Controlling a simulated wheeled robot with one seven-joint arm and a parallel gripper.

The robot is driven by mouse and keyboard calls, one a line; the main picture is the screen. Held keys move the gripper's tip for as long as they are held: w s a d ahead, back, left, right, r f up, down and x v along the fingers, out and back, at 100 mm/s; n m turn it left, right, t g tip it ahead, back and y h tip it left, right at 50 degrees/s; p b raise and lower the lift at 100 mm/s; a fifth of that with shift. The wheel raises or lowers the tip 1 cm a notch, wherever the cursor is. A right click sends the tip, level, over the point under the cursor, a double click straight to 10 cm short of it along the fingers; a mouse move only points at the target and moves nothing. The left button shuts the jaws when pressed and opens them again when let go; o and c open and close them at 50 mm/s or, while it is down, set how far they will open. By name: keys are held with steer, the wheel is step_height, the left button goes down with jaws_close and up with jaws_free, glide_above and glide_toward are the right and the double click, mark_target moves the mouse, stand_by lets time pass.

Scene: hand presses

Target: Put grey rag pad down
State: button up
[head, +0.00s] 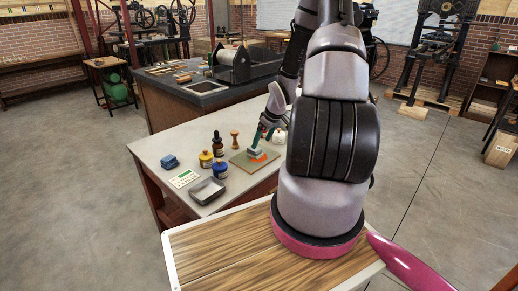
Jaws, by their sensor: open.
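A small light-grey pad (255,151), which looks like the grey rag pad, lies on a flat tan-green board (240,162) on the pale worktable. An orange patch (262,157) shows on the board beside and below the pad. My gripper (259,140) points down just above the pad, its dark green fingers close to the pad's top. It is open. Whether the fingers still touch the pad is too small to tell. My arm hides the table to the right of the board.
Left of the board stand a dropper bottle (217,146), a wooden stamp (235,138), a yellow jar (206,159) and a blue jar (220,170). A grey tray (208,190), a card (185,179) and a blue block (169,161) lie farther left. A white container (279,137) sits right.

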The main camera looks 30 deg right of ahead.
steer(key=s+a+r+m+h, duration=0.2)
steer(key=s+r, duration=0.1)
steer(key=r, duration=1)
steer(key=s+a+r+m+h, duration=0.1)
steer(key=s+a+r+m, duration=0.2)
steer(key=r, duration=1)
steer(key=s+a+r+m+t+y, duration=0.2)
steer(key=s+a+r+m+y, duration=0.1)
steer(key=s+a+r, duration=0.9)
steer(key=s+r, duration=0.3)
steer(key=s, duration=0.2)
steer(key=shift+r+t+y, duration=0.25)
steer(key=shift+t+y, duration=0.05)
steer(key=shift+o, duration=0.3)
